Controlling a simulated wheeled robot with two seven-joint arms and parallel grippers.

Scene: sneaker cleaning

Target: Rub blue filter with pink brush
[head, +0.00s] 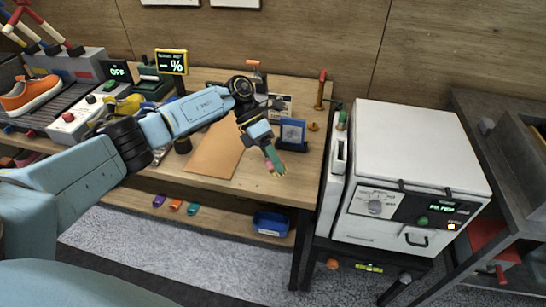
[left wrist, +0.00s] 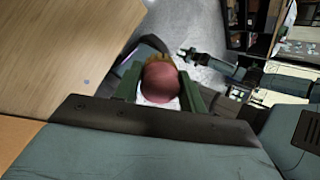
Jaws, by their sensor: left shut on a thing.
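My left gripper (head: 273,163) is shut on the pink brush (head: 269,165), near the front right part of the workbench. In the left wrist view the brush (left wrist: 160,84) shows as a rounded pink end between the green fingers, with brownish bristles beyond it. The blue filter (head: 292,131) looks like a small blue-framed panel standing upright on the bench, just behind and right of the gripper. The brush appears apart from it. An arm that seems to be my right one shows in the left wrist view; its gripper (left wrist: 190,56) is too small to read.
A tan mat (head: 214,152) lies on the workbench (head: 301,191). A white machine (head: 413,160) with a control panel stands to the right. A blue bin (head: 271,223) is on the lower shelf. An orange sneaker (head: 31,93) is at the far left.

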